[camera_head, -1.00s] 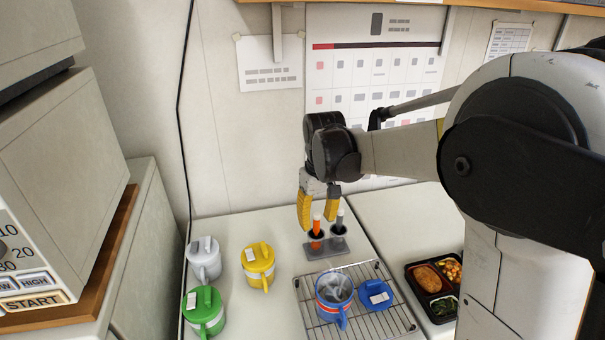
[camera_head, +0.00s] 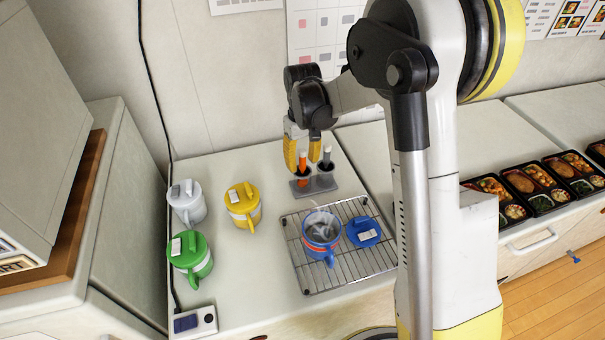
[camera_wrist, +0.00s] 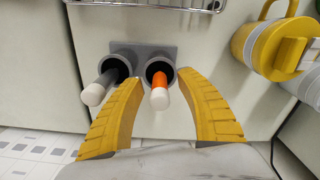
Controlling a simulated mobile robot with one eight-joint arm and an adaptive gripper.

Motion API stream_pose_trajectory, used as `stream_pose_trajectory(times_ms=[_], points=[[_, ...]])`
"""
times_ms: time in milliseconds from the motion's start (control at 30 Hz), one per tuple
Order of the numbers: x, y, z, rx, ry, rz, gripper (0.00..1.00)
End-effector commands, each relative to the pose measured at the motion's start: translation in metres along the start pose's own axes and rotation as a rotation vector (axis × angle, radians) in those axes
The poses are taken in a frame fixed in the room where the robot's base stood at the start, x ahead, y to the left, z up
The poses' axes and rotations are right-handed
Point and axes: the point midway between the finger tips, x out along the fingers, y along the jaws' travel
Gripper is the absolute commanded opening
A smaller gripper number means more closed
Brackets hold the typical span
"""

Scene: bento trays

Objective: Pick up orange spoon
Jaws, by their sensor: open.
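The orange spoon (camera_head: 302,158) stands upright in one cup of a grey two-cup holder (camera_head: 316,187), with its pale handle end up. In the wrist view the orange spoon (camera_wrist: 159,86) shows between the yellow fingers. A dark grey spoon (camera_head: 326,154) stands in the other cup; it also shows in the wrist view (camera_wrist: 97,90), to the left of the left finger. My gripper (camera_head: 302,166) is open over the holder, with its fingers (camera_wrist: 158,82) on either side of the orange spoon. I cannot tell whether either finger touches it.
A wire rack (camera_head: 345,272) holds a blue mug (camera_head: 321,236) and a blue lid (camera_head: 364,232) in front of the holder. Yellow (camera_head: 243,206), white (camera_head: 187,202) and green (camera_head: 190,255) mugs stand to the left. The wall is close behind. Bento trays (camera_head: 540,183) lie at right.

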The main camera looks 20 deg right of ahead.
Motion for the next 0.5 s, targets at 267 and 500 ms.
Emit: stream_pose_trajectory(times_ms=[267,500], points=[[0.0162,0.0,-0.0001,0.0,0.0,0.0,0.43],[0.0159,0.0,-0.0001,0.0,0.0,0.0,0.0]])
